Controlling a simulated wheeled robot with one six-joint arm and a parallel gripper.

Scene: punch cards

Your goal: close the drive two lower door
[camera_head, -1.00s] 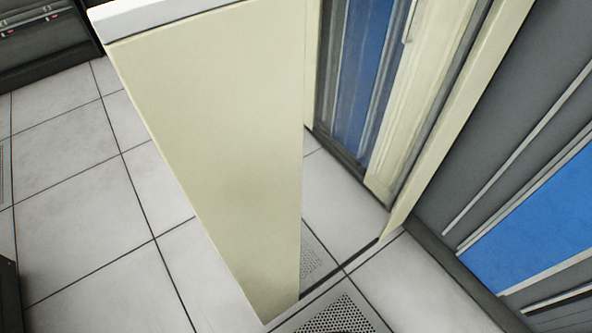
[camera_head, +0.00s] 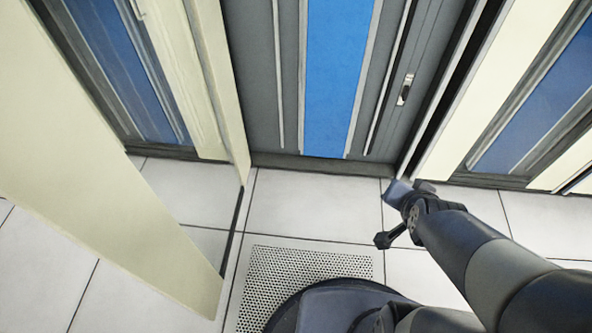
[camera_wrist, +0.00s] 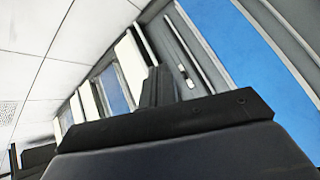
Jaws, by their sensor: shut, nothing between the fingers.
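A grey door with a blue panel (camera_head: 338,80) stands upright at the top middle of the head view, a small silver handle (camera_head: 405,90) near its right edge. A dark gap runs along that edge beside a cream frame. I cannot tell for certain that this is the drive two lower door. My gripper (camera_head: 396,192) is shut and empty, low in front of the door's lower right corner. In the wrist view my gripper (camera_wrist: 158,84) points toward the grey front, with a blue panel (camera_wrist: 240,40) and the handle (camera_wrist: 182,70) beyond it.
A tall cream panel (camera_head: 90,170) stands out over the floor at left. Another cabinet with blue glass (camera_head: 130,60) is behind it. A cream cabinet (camera_head: 500,100) stands at right.

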